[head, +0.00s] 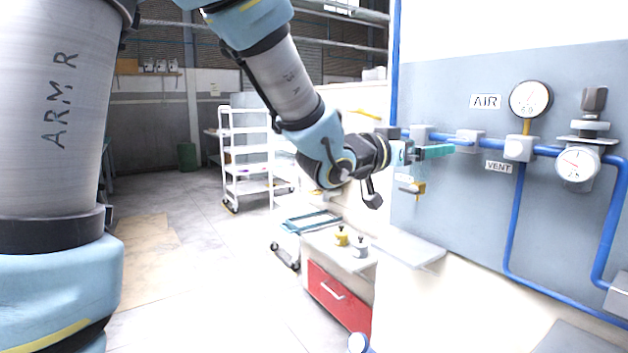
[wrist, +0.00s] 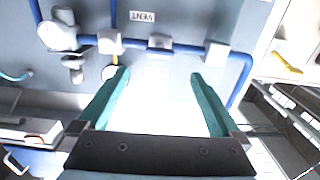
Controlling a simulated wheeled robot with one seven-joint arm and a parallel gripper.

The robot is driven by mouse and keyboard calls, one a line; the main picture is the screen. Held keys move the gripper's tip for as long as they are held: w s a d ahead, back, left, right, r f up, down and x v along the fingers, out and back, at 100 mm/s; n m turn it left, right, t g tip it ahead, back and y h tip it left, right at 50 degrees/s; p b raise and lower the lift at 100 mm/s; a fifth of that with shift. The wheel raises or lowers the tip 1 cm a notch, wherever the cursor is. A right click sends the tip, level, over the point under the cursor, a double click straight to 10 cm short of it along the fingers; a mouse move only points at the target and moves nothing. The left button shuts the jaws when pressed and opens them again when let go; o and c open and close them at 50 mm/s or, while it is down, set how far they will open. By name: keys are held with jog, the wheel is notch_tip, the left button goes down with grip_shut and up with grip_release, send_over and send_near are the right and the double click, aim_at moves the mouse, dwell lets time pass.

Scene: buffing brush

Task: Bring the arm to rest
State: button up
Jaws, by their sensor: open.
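My gripper (head: 432,152) is held out in front of the grey wall panel in the head view, with its teal fingers pointing right, toward the blue pipe. In the wrist view my gripper (wrist: 158,100) shows two teal fingers spread wide apart with nothing between them. My arm (head: 285,85) reaches from the upper left down to the gripper and is bent at the elbow. A yellow-handled fitting (head: 413,188) shows just below the gripper in the head view. I cannot tell how far the fingertips are from the panel.
The panel (head: 450,95) carries a blue pipe (head: 521,215), an upper gauge (head: 530,99) and a lower gauge (head: 577,164). A grey shelf (head: 408,247) juts out below. A red-drawer cabinet (head: 338,296) and a white trolley (head: 246,150) stand left of it. The floor at left is open.

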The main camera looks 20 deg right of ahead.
jog(key=w+a+f+n+t+y, duration=0.4)
jog(key=w+a+f+y, duration=0.2)
jog(key=w+a+f, duration=0.35)
jog(key=w+a+f+n+y, duration=0.2)
jog(key=a+f+y, duration=0.15)
jog(key=a, duration=0.55)
jog(key=w+a+f+n+y, duration=0.2)
jog(key=a+f+y, duration=0.15)
jog(key=a, duration=0.45)
jog(key=s+a+f+n+g+y, duration=0.2)
jog(key=s+a, duration=0.4)
jog(key=a, duration=0.3)
jog(key=s+a+f+n+g+y, duration=0.2)
jog(key=s+a+f+g, duration=0.3)
jog(key=a, duration=0.5)
notch_tip(320, 180, down, 2)
jog(key=shift+s+a+f+n, duration=0.2)
jog(key=shift+s+a+n, duration=0.1)
jog(key=shift+s+n, duration=0.5)
